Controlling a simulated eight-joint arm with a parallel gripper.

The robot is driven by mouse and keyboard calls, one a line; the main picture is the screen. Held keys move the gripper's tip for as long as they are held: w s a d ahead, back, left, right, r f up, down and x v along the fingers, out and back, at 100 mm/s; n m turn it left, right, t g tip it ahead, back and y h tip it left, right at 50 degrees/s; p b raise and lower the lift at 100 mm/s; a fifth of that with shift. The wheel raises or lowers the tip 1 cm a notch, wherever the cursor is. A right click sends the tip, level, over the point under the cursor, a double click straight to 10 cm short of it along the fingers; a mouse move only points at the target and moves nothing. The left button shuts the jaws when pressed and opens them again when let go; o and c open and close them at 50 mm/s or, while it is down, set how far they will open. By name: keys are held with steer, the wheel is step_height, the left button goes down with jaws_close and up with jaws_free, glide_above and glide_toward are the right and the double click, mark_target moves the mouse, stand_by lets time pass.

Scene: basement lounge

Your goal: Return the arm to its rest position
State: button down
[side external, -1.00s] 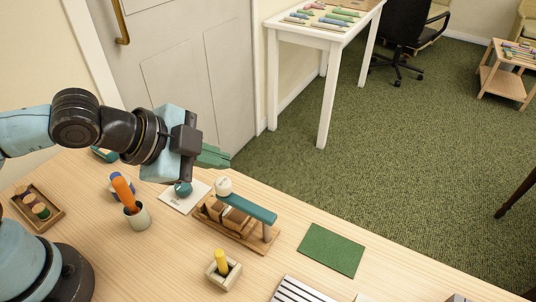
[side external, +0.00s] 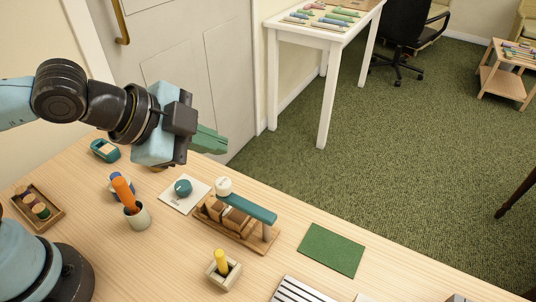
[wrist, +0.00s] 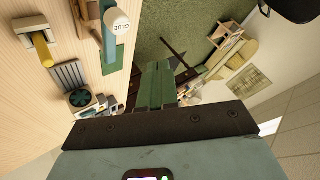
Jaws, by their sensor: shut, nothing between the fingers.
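My gripper (side external: 210,138) is raised above the far part of the wooden table (side external: 300,282), clear of everything on it. Its green fingers are together with nothing between them and point to the right, out past the table's far edge. In the wrist view the closed green fingers (wrist: 157,86) point away from the camera. My arm comes in from the left at a height above the table objects.
Below stand a teal round knob on a white card (side external: 183,188), a wooden rack with a teal bar (side external: 250,208), a cup with an orange item (side external: 138,217) and a small holder with a yellow peg (side external: 222,268). A door (side external: 190,60) is close behind.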

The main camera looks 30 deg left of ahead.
steer(key=a+f+n+g+y, duration=0.1)
steer(key=a+f+n+y, duration=0.2)
steer(key=a+n, duration=1)
steer(key=a+f, duration=0.1)
steer(key=a, duration=0.3)
steer(key=shift+w+f+n+y, duration=0.2)
steer(key=shift+n+y, duration=0.2)
steer(key=c, duration=1.8)
jaws_free()
steer(key=shift+a, duration=0.1)
